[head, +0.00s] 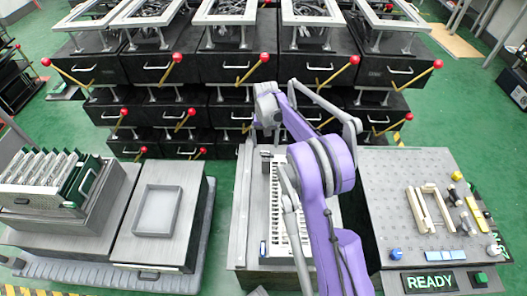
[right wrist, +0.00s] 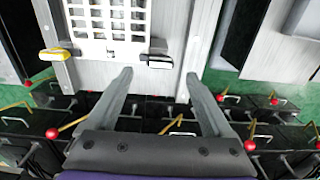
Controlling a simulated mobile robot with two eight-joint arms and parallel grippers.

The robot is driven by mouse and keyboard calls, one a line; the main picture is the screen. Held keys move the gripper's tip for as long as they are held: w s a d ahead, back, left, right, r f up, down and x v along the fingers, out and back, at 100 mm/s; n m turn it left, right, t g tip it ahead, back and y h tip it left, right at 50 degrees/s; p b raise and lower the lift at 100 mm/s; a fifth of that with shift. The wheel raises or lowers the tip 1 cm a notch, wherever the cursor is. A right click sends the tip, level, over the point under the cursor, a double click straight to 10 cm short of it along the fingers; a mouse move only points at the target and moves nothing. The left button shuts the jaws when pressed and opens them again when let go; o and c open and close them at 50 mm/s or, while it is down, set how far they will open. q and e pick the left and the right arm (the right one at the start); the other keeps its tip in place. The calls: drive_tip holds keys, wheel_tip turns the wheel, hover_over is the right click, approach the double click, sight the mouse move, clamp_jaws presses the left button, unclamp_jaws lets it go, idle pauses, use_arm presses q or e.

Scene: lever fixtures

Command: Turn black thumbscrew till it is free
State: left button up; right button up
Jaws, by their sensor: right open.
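A small black part with a pale end, which looks like the black thumbscrew (right wrist: 158,46), sits at the edge of the white slotted frame in the right wrist view. In the head view it appears as a small dark part (head: 265,154) at the far left end of the grey fixture (head: 243,215). My right gripper (right wrist: 159,77) is open and empty, its fingers apart on either side of the line to the black part and short of it. In the head view the right gripper (head: 267,128) hangs near the fixture's far end. My left gripper is out of view.
A yellow-and-white part (right wrist: 55,54) sits at the frame's other corner. Black drawer units with red-knobbed levers (head: 178,57) stand behind. A grey tray (head: 158,211) is on the left; a perforated bench (head: 385,175) with loose pieces is on the right.

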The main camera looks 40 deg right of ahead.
sight(265, 152)
wheel_tip(265, 152, down, 5)
drive_tip(key=shift+b, duration=0.4)
clamp_jaws()
